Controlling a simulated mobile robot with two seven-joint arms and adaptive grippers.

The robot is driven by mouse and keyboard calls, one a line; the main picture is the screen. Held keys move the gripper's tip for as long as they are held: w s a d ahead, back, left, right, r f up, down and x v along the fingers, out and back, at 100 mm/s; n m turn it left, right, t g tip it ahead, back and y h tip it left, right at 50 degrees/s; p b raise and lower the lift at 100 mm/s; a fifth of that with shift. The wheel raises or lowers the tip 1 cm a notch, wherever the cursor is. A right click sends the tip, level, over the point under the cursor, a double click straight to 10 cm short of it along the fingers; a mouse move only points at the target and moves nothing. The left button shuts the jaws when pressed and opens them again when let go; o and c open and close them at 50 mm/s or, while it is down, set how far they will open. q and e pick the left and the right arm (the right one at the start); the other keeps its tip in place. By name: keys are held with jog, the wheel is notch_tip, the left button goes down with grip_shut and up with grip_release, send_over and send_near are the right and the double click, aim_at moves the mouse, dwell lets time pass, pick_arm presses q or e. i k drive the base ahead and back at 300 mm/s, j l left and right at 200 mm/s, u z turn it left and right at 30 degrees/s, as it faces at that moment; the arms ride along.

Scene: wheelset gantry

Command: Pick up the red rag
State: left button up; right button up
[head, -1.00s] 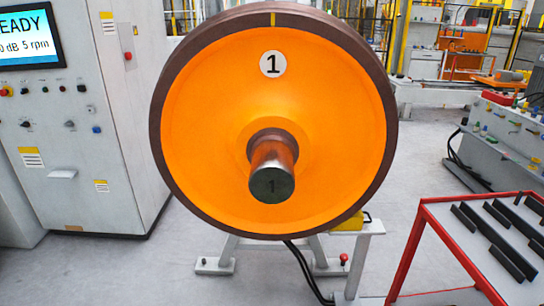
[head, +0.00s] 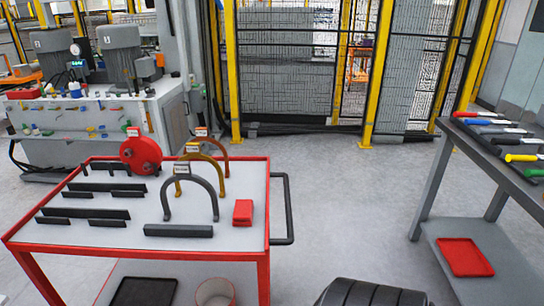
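The red rag (head: 243,212) looks like a small folded red block. It lies on the white top of the red-framed cart (head: 222,245), near the cart's right edge, beside the grey arch-shaped piece. Neither of my grippers shows in the head view. A dark ribbed shape at the bottom edge may be part of me, but I cannot tell.
On the cart stand arch-shaped gauges (head: 193,181), a red disc (head: 141,155) and several dark bars (head: 100,214). A black handle (head: 291,208) sticks out at its right. A grey bench (head: 500,150) with coloured-handled tools stands right, a red tray (head: 465,257) on its shelf.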

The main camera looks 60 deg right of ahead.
aim_at(243, 212)
jog(key=k+j+z, duration=0.1)
jog(key=z, duration=1.55)
jog(key=i+j+z, duration=0.1)
jog(key=j+z, duration=0.15)
jog(key=i+j+z, duration=0.2)
jog(key=k, duration=0.1)
